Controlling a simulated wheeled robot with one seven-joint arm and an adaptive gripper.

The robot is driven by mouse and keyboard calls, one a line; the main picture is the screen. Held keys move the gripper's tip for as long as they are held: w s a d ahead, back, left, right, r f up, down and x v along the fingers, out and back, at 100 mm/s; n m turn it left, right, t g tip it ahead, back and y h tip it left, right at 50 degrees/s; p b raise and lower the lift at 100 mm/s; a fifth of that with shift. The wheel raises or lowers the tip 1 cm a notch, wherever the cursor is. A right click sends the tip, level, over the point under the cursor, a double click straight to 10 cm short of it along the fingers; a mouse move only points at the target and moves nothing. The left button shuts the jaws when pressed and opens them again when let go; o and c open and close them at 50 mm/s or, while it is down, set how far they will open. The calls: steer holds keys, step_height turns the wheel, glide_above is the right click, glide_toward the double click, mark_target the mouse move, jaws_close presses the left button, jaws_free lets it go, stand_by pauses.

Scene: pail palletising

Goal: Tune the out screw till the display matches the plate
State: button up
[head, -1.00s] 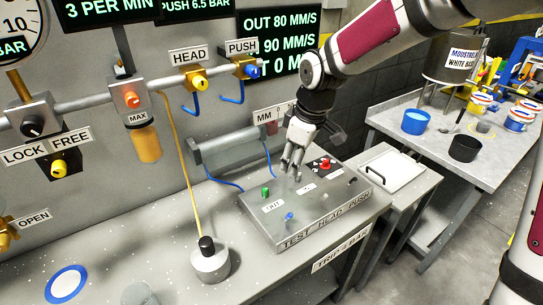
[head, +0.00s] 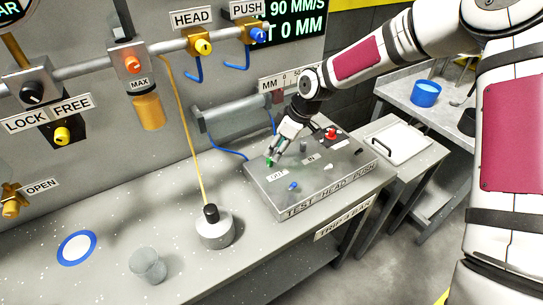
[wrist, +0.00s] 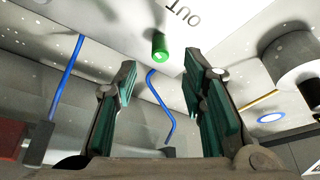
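The out screw is a small green knob (head: 268,161) on the grey test box (head: 325,185). In the wrist view the green knob (wrist: 160,47) stands by an upside-down OUT label (wrist: 184,14). My gripper (head: 278,153) is just above and beside the knob in the head view. In the wrist view my gripper (wrist: 168,80) has its two fingers well apart, with nothing between the pads; the knob lies beyond the tips. The black display (head: 294,25) is cut by the top edge; 90 MM/S and 0 MM show, the OUT line does not. I cannot tell which plate is meant.
A red button (head: 331,134), a grey knob (head: 303,147) and a blue knob (head: 293,186) stand on the same box. A hose runs to a weighted cylinder (head: 214,228) left of it. A grey cup (head: 147,264) stands nearer. The bench between is clear.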

mark_target(271, 158)
steer(key=shift+x, duration=2.55)
jaws_close()
